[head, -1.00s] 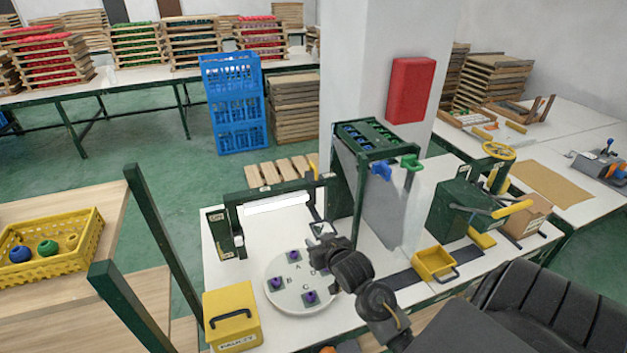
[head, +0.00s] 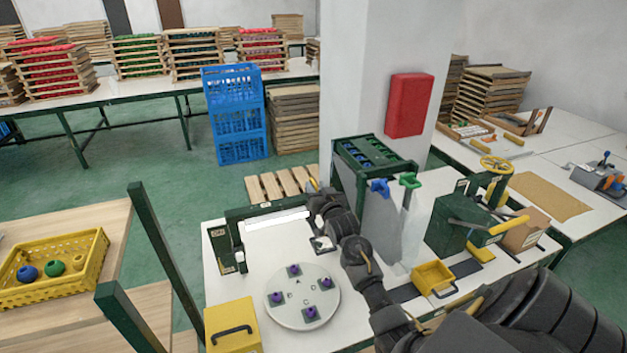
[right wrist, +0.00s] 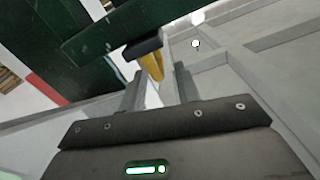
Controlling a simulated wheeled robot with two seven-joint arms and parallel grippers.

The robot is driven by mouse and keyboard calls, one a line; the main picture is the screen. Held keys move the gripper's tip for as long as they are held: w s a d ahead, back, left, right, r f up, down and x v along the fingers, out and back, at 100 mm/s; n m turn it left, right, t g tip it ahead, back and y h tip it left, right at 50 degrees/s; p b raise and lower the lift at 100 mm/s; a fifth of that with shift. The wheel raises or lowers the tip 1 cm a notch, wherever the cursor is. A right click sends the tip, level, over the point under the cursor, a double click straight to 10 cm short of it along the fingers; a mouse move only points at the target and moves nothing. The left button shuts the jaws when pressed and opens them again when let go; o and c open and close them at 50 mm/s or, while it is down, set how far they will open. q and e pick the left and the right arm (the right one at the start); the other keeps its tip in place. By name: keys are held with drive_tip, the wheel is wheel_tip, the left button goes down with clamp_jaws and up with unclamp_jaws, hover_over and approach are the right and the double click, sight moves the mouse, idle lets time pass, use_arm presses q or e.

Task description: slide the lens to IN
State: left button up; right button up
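A dark green frame (head: 232,224) with a long white light bar (head: 277,221) stands at the back of the white table. I cannot make out the lens itself for sure. A small yellow piece (head: 314,184) shows at the frame's right end, by my right gripper (head: 318,200). In the right wrist view, my right gripper (right wrist: 158,88) has its two fingers apart. A yellow handle-like piece (right wrist: 151,64) under a dark block appears between or just beyond the fingertips; contact cannot be told. My left gripper is not in view.
A round white turntable (head: 303,322) with several purple pieces stands in front of the frame. A yellow box (head: 232,325) is at the front left. A green rack (head: 374,150) stands close to the right of my gripper, and a yellow bin (head: 434,276) is farther right.

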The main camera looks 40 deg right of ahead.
sight(314, 182)
drive_tip(key=shift+p+x, duration=0.3)
drive_tip(key=shift+x, duration=1.25)
clamp_jaws()
